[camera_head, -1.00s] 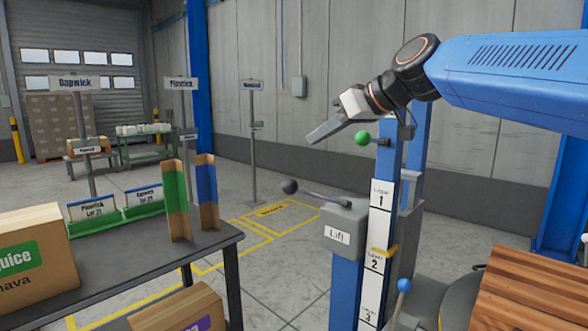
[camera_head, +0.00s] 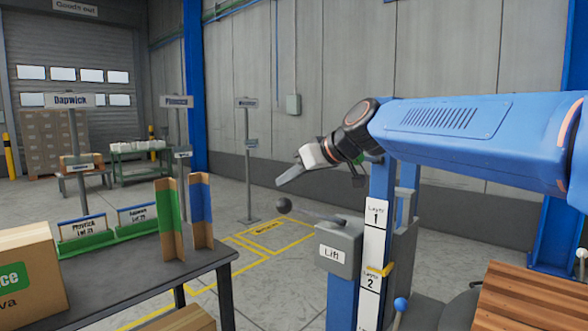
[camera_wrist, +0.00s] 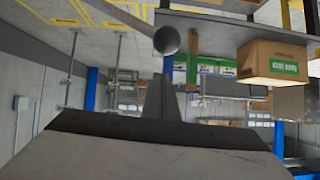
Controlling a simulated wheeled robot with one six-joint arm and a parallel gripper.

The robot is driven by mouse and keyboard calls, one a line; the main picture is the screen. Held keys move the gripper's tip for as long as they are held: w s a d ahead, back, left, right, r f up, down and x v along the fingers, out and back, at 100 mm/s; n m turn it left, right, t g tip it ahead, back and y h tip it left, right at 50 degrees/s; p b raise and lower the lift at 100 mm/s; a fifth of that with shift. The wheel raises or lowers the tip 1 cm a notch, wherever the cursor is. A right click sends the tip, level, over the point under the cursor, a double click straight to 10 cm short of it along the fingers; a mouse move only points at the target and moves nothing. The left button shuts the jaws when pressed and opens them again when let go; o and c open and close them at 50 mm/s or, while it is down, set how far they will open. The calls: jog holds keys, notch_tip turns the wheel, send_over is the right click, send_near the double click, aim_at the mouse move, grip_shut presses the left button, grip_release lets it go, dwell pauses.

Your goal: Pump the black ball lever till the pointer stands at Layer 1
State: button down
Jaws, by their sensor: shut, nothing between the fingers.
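The black ball (camera_head: 284,204) sits on the end of a thin lever (camera_head: 318,215) that slants up and left from the grey Lift box (camera_head: 338,248). The yellow pointer (camera_head: 380,270) stands at the upper part of the Layer 2 label (camera_head: 370,284), below the Layer 1 label (camera_head: 376,213). My gripper (camera_head: 280,183) is shut and empty, its tips just above the ball in the head view. In the wrist view the ball (camera_wrist: 166,40) appears just beyond the fingertips (camera_wrist: 158,78). I cannot tell whether they touch.
A blue-knobbed lever (camera_head: 401,304) stands right of the scale. A dark table (camera_head: 130,279) with a carton (camera_head: 28,285) and green and blue dividers (camera_head: 185,212) is at left. A wooden slatted surface (camera_head: 530,300) is at right. Floor behind the ball is clear.

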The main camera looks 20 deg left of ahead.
jog(key=shift+s+d+f, duration=0.15)
jog(key=shift+f, duration=0.45)
jog(key=shift+s+d+f, duration=0.15)
jog(key=shift+f, duration=0.45)
jog(key=shift+f, duration=0.1)
